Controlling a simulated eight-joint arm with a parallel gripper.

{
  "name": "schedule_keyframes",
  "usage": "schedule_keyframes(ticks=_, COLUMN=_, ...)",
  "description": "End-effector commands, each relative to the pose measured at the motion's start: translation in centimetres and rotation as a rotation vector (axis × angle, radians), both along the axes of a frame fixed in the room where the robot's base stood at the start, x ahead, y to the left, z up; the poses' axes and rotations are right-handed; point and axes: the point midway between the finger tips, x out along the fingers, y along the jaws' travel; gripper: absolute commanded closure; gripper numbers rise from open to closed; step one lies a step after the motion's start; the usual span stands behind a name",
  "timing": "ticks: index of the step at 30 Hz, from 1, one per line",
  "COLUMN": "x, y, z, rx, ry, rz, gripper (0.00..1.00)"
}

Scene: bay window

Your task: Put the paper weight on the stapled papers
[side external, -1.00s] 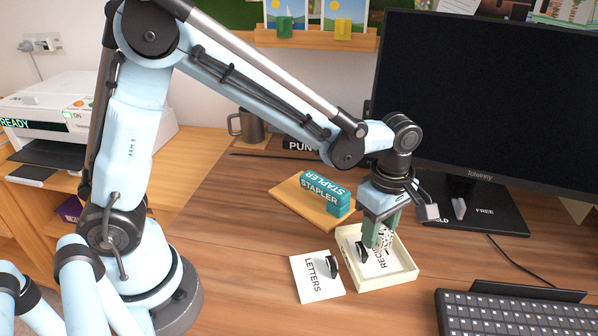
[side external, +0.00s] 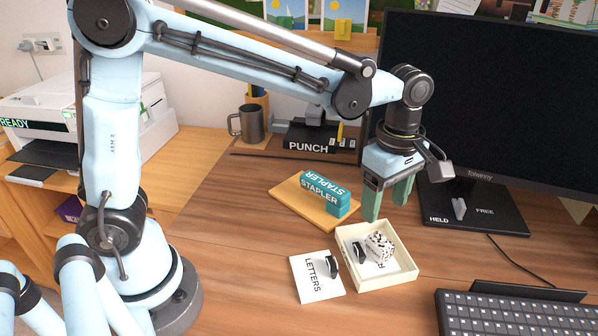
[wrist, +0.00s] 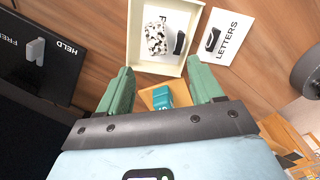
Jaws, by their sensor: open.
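The paper weight appears to be a white block with black speckles (side external: 379,247), also in the wrist view (wrist: 157,38). It rests inside a shallow cream tray (side external: 402,275), on a white sheet of papers (side external: 370,269) with partly covered lettering. A small black upright piece (side external: 359,253) stands on the same sheet, left of the block. My gripper (side external: 388,206) is open and empty above the tray's back edge, clear of the block. Both green fingers show in the wrist view (wrist: 160,72), apart, with the tray beyond them. Any staple is too small to make out.
A white LETTERS sheet (side external: 308,284) with a black piece lies left of the tray. A teal stapler (side external: 324,194) sits on a wooden board behind. The monitor stand (side external: 485,215) and keyboard (side external: 510,312) are to the right. Punch (side external: 308,140) and mug (side external: 249,124) stand at the back.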

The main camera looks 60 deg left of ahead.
Motion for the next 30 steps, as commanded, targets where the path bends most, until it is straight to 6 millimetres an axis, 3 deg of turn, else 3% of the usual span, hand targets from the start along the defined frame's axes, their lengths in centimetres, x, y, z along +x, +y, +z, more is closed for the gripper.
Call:
schedule_keyframes(ticks=9, x=0.0, y=0.0, z=4.7, rx=0.000, ry=0.000, rz=0.000, gripper=0.34)
schedule_keyframes(ticks=17, x=-0.2, y=0.5, z=6.0, rx=-0.004, ry=-0.014, rz=-0.035, gripper=0.34)
schedule_keyframes(ticks=23, x=-2.0, y=3.5, z=6.3, rx=-0.012, ry=-0.131, rz=-0.320, gripper=0.34)
schedule_keyframes(ticks=30, x=-5.2, y=8.0, z=5.3, rx=0.093, ry=-0.333, rz=-0.823, gripper=0.34)
